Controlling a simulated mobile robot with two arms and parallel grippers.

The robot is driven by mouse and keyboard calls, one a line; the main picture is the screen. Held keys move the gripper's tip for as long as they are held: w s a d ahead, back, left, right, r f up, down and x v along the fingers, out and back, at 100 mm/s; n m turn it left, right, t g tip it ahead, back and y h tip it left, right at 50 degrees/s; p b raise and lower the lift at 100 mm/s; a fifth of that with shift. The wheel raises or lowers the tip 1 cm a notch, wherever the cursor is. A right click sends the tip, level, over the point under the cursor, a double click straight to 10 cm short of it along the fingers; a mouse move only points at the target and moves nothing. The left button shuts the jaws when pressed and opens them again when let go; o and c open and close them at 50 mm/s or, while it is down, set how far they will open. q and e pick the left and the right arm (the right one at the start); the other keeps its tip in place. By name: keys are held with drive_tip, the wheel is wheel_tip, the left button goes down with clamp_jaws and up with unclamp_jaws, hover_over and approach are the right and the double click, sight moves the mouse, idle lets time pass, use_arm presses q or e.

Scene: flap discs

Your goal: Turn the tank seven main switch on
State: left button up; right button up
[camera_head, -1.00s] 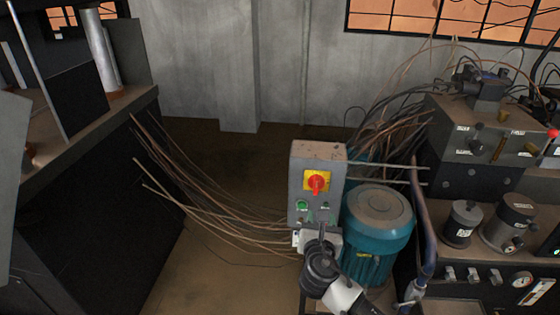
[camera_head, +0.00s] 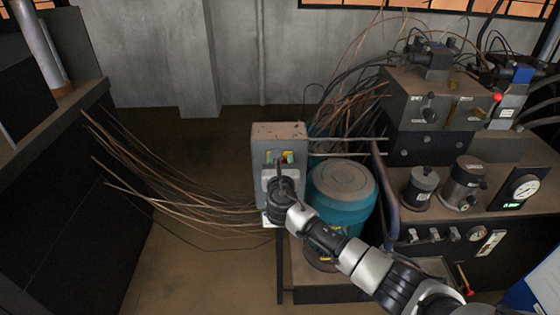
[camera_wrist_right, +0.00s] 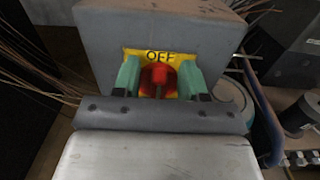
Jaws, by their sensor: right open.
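The main switch is a red rotary knob (camera_wrist_right: 158,80) on a yellow plate (camera_wrist_right: 150,55) marked "OFF", on the front of a grey switch box (camera_head: 279,132). In the right wrist view the box (camera_wrist_right: 150,20) fills the upper middle. My right gripper (camera_wrist_right: 158,84) is open, with one green-tipped finger on each side of the red knob; I cannot tell whether they touch it. In the head view my right gripper (camera_head: 281,160) covers most of the knob and the box's lower front. My left gripper is not in view.
A teal motor (camera_head: 341,195) stands just right of the box. Loose cables (camera_head: 170,185) spread to the left. A hydraulic unit (camera_head: 460,190) with gauges and valves stands at right, and a dark bench (camera_head: 50,215) at left.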

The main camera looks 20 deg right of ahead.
drive_tip(key=shift+w, duration=0.1)
clamp_jaws()
idle(0.4)
drive_tip(key=m, duration=0.1)
drive_tip(key=m+b, duration=0.2)
drive_tip(key=m, duration=0.1)
drive_tip(key=shift+d+f, duration=0.25)
drive_tip(key=shift+d, duration=0.05)
drive_tip(key=m+b, duration=0.2)
drive_tip(key=m, duration=0.1)
drive_tip(key=m+b, duration=0.1)
drive_tip(key=shift+s+d+f+m, duration=0.2)
drive_tip(key=shift+d+m, duration=0.1)
drive_tip(key=shift+d, duration=0.05)
drive_tip(key=m+b, duration=0.2)
drive_tip(key=m, duration=0.1)
drive_tip(key=m+b, duration=0.1)
drive_tip(key=m, duration=0.1)
drive_tip(key=shift+s+d+f+b, duration=0.1)
drive_tip(key=shift+d+f+b, duration=0.2)
drive_tip(key=shift+f, duration=0.1)
drive_tip(key=shift+f+m+b, duration=0.15)
drive_tip(key=shift+m+b, duration=0.4)
drive_tip(key=shift+m, duration=0.5)
drive_tip(key=shift+f+m+b, duration=0.1)
drive_tip(key=shift+m+b, duration=0.45)
drive_tip(key=shift+m, duration=0.5)
